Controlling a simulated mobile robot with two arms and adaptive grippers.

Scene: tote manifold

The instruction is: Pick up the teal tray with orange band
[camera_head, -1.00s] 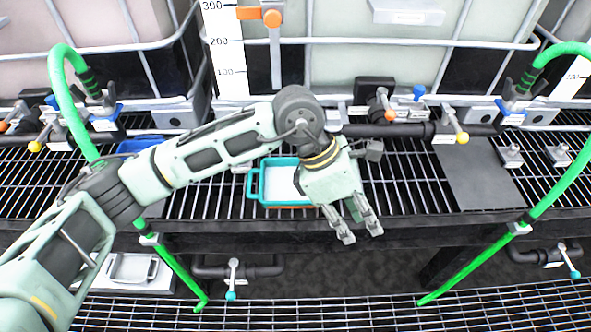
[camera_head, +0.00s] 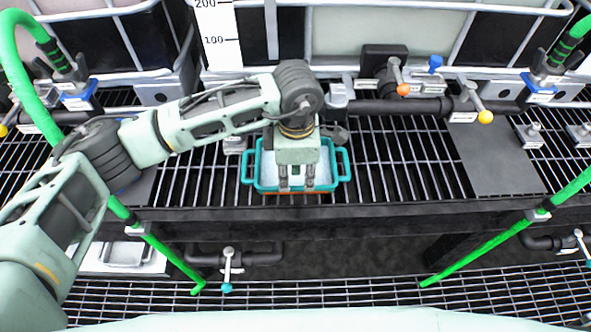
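The teal tray with orange band (camera_head: 262,183) sits on the dark grating shelf, near its front edge. It has a handle loop at each side and a pale inside; a thin orange strip shows below its front rim. My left gripper (camera_head: 297,180) hangs over the middle of the tray, pointing down, with its two fingers apart. Nothing shows between the fingers. I cannot tell whether the fingertips touch the tray's inside. The gripper and wrist hide part of the tray's back and middle. My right gripper is not in view.
Large caged tanks with valves and a black pipe (camera_head: 400,107) stand behind the shelf. A green hose (camera_head: 165,255) runs down at the left, and another green hose (camera_head: 500,243) at the right. A dark flat plate (camera_head: 495,160) lies right of the tray. The grating between is clear.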

